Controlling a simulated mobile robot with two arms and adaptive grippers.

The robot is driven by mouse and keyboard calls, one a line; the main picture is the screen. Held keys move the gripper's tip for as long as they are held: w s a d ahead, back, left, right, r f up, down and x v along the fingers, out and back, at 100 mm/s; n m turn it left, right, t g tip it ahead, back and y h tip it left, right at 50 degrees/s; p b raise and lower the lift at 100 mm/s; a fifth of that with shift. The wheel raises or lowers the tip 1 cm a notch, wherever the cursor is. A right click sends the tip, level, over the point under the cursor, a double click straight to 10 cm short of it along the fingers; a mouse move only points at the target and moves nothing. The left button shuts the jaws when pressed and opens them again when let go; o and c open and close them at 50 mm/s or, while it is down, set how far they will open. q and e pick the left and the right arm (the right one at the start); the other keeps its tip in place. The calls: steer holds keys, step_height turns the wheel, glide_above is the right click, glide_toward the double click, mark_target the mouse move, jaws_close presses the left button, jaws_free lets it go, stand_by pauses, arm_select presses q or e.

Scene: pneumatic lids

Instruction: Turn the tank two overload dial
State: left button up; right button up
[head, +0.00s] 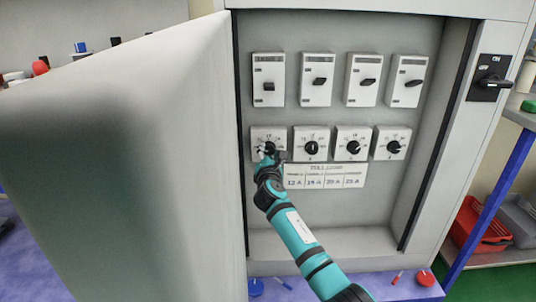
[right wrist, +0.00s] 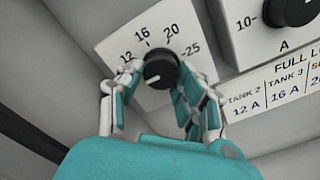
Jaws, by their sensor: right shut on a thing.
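The leftmost dial in the lower row has a black knob (right wrist: 160,68) on a white plate (right wrist: 105,50) marked 12, 16, 20 and 25. A white mark on the knob points to the lower left in the right wrist view. My right gripper (head: 269,150) is at this dial, with its fingers (right wrist: 155,88) on both sides of the knob, shut on it. In the head view the gripper partly hides the knob. A full load label (head: 324,176) below the dials reads tank 2, 12 A at its left end. My left gripper is not in view.
Three more dials, the nearest one (head: 311,144) close to my gripper, stand to the right. Several switches (head: 318,80) form the row above. The open cabinet door (head: 130,170) fills the left side. A main switch (head: 488,80) is on the right frame.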

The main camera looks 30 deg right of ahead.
steer(key=shift+m, duration=1.1)
steer(key=shift+m+b, duration=0.35)
steer(key=shift+m, duration=0.85)
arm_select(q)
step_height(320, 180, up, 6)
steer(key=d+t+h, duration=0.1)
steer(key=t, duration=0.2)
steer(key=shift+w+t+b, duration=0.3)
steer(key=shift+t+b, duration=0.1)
arm_select(e)
steer(key=shift+m, duration=2)
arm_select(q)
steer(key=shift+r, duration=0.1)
arm_select(e)
steer(key=o, duration=1.1)
steer(key=shift+r, duration=0.1)
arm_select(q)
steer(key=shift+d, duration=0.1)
arm_select(e)
steer(key=shift+o, duration=0.2)
